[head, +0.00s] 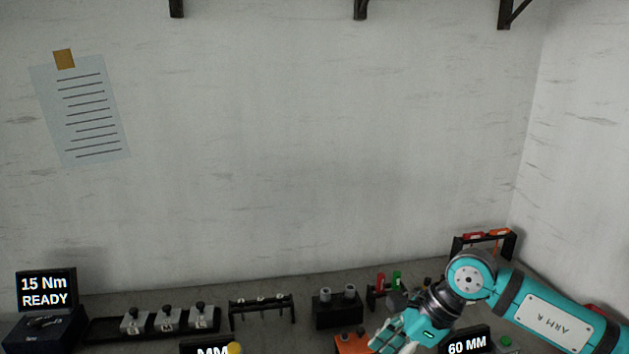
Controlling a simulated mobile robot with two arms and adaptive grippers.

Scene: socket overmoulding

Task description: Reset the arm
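One of my arms (545,318), teal with a white plate, comes in from the right and reaches down over the bench's right part. Its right gripper (392,342) hangs at the bottom edge of the head view, beside an orange block (352,343). Its fingertips are cut off or too small to show whether they are open or shut. My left arm and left gripper are not in view.
A black stand (484,243) is at the right.

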